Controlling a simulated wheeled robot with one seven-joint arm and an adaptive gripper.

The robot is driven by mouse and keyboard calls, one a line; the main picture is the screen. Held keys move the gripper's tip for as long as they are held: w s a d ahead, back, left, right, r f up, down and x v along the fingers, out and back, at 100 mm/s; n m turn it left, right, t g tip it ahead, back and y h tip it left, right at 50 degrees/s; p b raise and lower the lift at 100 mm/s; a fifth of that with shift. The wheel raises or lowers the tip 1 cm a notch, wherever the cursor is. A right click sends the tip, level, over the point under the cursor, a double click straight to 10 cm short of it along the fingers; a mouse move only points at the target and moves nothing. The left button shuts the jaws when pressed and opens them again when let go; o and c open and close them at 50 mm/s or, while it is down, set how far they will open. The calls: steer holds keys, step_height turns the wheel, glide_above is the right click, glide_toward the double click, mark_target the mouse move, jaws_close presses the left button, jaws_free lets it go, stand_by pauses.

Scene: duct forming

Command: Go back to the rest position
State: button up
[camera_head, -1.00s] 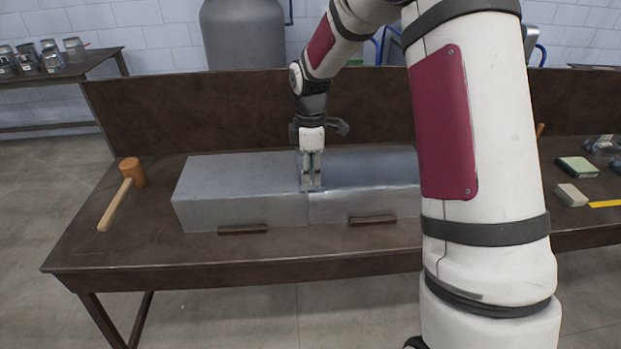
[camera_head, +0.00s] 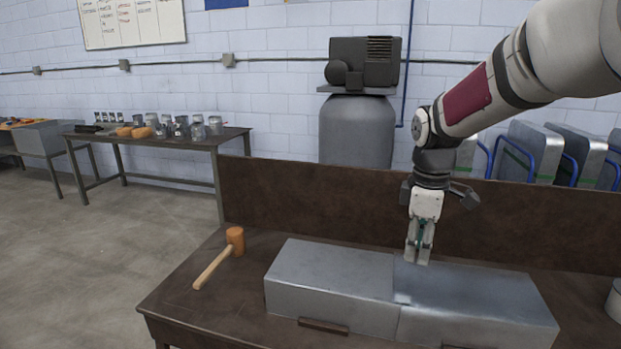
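My gripper (camera_head: 418,258) points straight down over the duct, near the seam between its two sections. Its two fingers look close together, with a dark green strip between them and nothing held. The grey metal duct lies on the brown workbench as a left section (camera_head: 335,275) and a right section (camera_head: 480,295), end to end. I cannot tell exactly how far the fingertips are above the metal. My arm reaches in from the upper right.
An orange-headed mallet (camera_head: 235,240) lies on the workbench (camera_head: 190,300) left of the duct. A brown back panel (camera_head: 300,205) rises behind. A grey tank with a compressor (camera_head: 357,130) stands beyond it. A side table (camera_head: 170,145) holds jars. Floor at left is clear.

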steer(key=s+a+r+m+t, duration=0.25)
steer(key=s+r+m, duration=0.45)
steer(key=s, duration=0.6)
steer(key=s+a+m+t, duration=0.1)
steer(key=s+m, duration=0.4)
steer(key=s, duration=0.8)
steer(key=shift+s+a+f+t, duration=0.25)
steer(key=shift+s+a+t, duration=0.05)
steer(key=shift+a+t, duration=0.15)
